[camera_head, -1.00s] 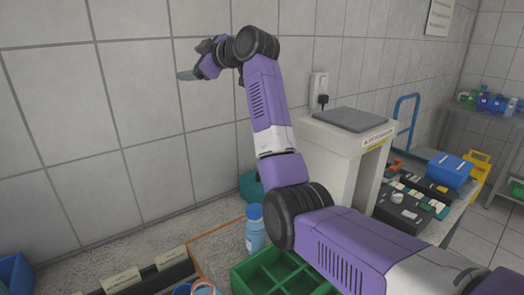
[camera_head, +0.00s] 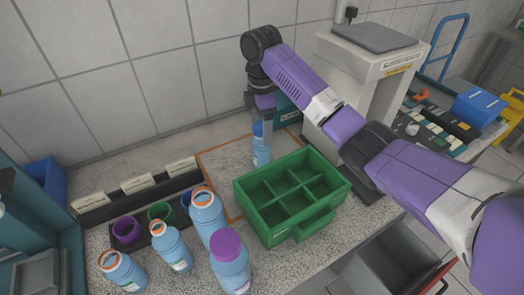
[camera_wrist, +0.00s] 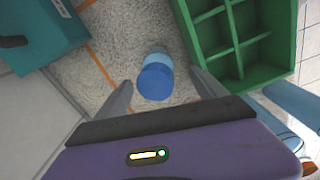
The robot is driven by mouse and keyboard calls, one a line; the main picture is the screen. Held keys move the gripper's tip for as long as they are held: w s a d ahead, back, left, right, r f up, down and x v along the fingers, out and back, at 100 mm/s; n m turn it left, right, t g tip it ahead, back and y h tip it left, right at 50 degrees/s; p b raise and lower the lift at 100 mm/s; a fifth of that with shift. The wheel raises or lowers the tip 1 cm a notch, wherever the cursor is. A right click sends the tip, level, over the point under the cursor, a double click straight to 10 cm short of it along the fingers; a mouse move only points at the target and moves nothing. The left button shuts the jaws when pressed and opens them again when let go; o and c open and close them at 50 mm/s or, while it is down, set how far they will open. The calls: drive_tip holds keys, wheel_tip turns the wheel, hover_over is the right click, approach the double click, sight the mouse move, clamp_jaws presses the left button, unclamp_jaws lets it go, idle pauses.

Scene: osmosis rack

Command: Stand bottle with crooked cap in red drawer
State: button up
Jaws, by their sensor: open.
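A light-blue bottle with a dark blue cap (camera_head: 260,150) stands upright on the counter beside the green crate. Whether its cap is crooked I cannot tell. My gripper (camera_head: 256,122) is open and pointing down over this bottle. In the wrist view, the blue cap (camera_wrist: 156,82) lies between the two spread fingers of my gripper (camera_wrist: 161,80), with gaps on both sides. A bottle with a purple cap (camera_head: 228,262) stands at the counter's front. An open grey drawer (camera_head: 392,262) with a red front (camera_head: 436,278) is below the counter at lower right.
A green divided crate (camera_head: 278,228) stands close to the right of the blue-capped bottle. Several open bottles with orange rims (camera_head: 172,246) stand at front left, near small purple and green cups. A teal box (camera_wrist: 40,32) and a white machine (camera_head: 370,75) are behind.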

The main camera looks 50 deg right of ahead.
sight(261, 138)
drive_tip(key=f, duration=0.2)
drive_tip(key=f+p, duration=0.1)
drive_tip(key=f, duration=0.2)
drive_tip(key=shift+w+f+p, duration=0.25)
drive_tip(key=shift+f+p, duration=0.05)
drive_tip(key=shift+r, duration=0.1)
clamp_jaws()
